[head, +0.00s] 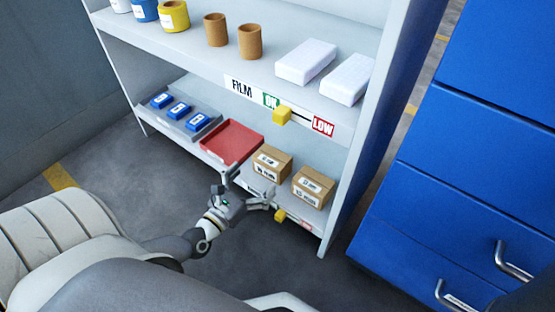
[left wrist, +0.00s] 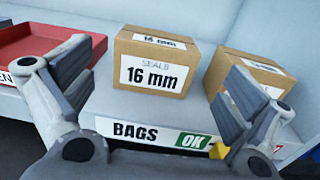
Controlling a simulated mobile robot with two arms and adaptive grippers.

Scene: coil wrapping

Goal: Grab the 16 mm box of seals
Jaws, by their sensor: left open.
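The 16 mm box of seals is a small brown carton with a white label reading "SEALS 16 mm". It stands upright on the lower shelf in the left wrist view (left wrist: 153,63) and also shows in the head view (head: 272,163). My left gripper (head: 250,187) is open and empty in front of the shelf. In the left wrist view its two fingers (left wrist: 160,80) stand apart, with the box beyond and between them, not touched. My right gripper is not in view.
A second brown carton (head: 313,187) stands just right of the box; its label is partly hidden by a finger in the wrist view. A red tray (head: 232,142) lies to the left. The upper shelf (head: 190,52) overhangs. Blue drawers (head: 470,170) stand at right.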

